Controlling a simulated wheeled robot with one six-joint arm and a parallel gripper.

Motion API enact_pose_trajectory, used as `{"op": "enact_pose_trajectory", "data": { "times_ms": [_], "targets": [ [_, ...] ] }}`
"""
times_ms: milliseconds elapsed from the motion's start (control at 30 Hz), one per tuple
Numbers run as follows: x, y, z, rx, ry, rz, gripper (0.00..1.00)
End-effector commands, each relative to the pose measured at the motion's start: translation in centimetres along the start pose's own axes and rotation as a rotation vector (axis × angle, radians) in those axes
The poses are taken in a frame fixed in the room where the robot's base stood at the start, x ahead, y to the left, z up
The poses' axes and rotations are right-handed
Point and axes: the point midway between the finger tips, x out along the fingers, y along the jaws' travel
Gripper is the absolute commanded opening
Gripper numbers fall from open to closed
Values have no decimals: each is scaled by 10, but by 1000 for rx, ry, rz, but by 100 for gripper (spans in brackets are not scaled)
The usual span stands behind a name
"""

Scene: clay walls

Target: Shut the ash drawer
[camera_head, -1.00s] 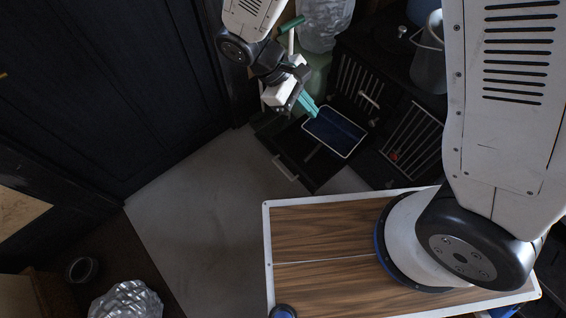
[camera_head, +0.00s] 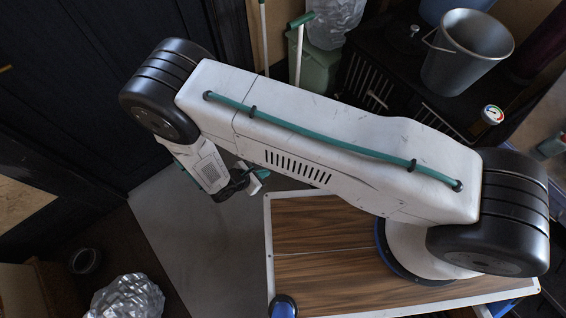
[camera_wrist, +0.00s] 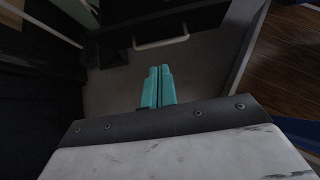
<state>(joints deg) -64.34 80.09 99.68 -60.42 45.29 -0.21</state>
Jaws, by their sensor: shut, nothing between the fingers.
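The ash drawer's dark front (camera_wrist: 165,22) shows in the wrist view, with a pale bar handle (camera_wrist: 160,42) across it. In the head view my arm hides the drawer, so how far out it stands now cannot be told. My gripper (camera_wrist: 158,72) has its two teal fingers together and empty. They point toward the handle, with grey floor between them and the drawer front. In the head view only part of my gripper (camera_head: 258,178) shows past my arm. The black stove (camera_head: 385,60) with its barred doors stands behind my arm.
A metal bucket (camera_head: 465,52) and a round gauge (camera_head: 492,114) are on the stove side. A green bin (camera_head: 315,72) stands by the back wall. A crumpled silver bag (camera_head: 126,297) lies at lower left. Grey floor (camera_head: 195,235) is open left of my wooden-topped base.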

Motion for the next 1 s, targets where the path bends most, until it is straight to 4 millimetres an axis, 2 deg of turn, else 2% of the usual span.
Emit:
{"op": "enact_pose_trajectory", "data": {
  "times_ms": [167,567,733,1000],
  "targets": [
    [27,-5,6,4,6,-16,0],
    [111,-7,7,10,7,-19,0],
    [127,-6,25,9,7,-18,0],
    [136,-6,34,7,6,-15,0]
  ]
}}
